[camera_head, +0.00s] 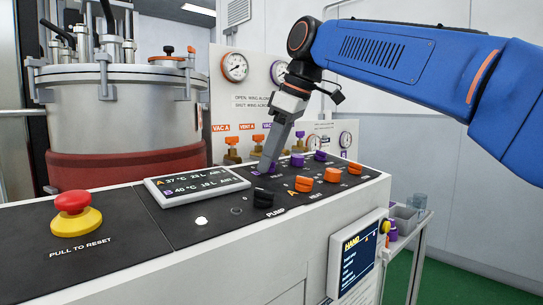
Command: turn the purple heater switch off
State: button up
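Three purple switches stand in the back row of the black console panel: one at the left (264,171), a middle one (297,160) and a right one (320,155). I cannot read which one is the heater's; a "HEAT" label lies before the front orange row. My gripper (266,164) points down at the left purple switch, its tips at or just above it. The fingers hide much of that switch, so its setting does not show. Whether the fingers are apart or closed on it is unclear.
Three orange knobs (332,174) and a black pump knob (263,198) stand close in front. A display (197,184) lies to the left, with a red emergency button (73,202) beyond it. Gauges (234,67) and valves stand behind. A steel vessel (125,115) stands at back left.

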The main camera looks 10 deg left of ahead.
jog(key=v, duration=1.7)
jog(key=shift+d, duration=0.15)
jog(key=shift+d, duration=0.1)
jog(key=s+d+f+m+t+h, duration=0.15)
jog(key=d+f+m, duration=0.35)
jog(key=d+f, duration=0.5)
jog(key=s+d+f+m+t, duration=0.1)
jog(key=s+d+f+m, duration=0.25)
jog(key=d+f, duration=0.6)
jog(key=s+d+f+m+h, duration=0.1)
jog(key=s+d+f, duration=0.3)
jog(key=f, duration=0.7)
jog(key=s+d+f+m, duration=0.4)
jog(key=s+f, duration=0.2)
jog(key=f, duration=0.5)
jog(key=s+d+f+m+h, duration=0.1)
jog(key=s+d+f, duration=0.3)
jog(key=f, duration=0.8)
jog(key=shift+s+d+m+t+h, duration=0.25)
jog(key=shift+s+m+t+h, duration=0.1)
jog(key=shift+s+m, duration=0.6)
jog(key=shift+s, duration=0.1)
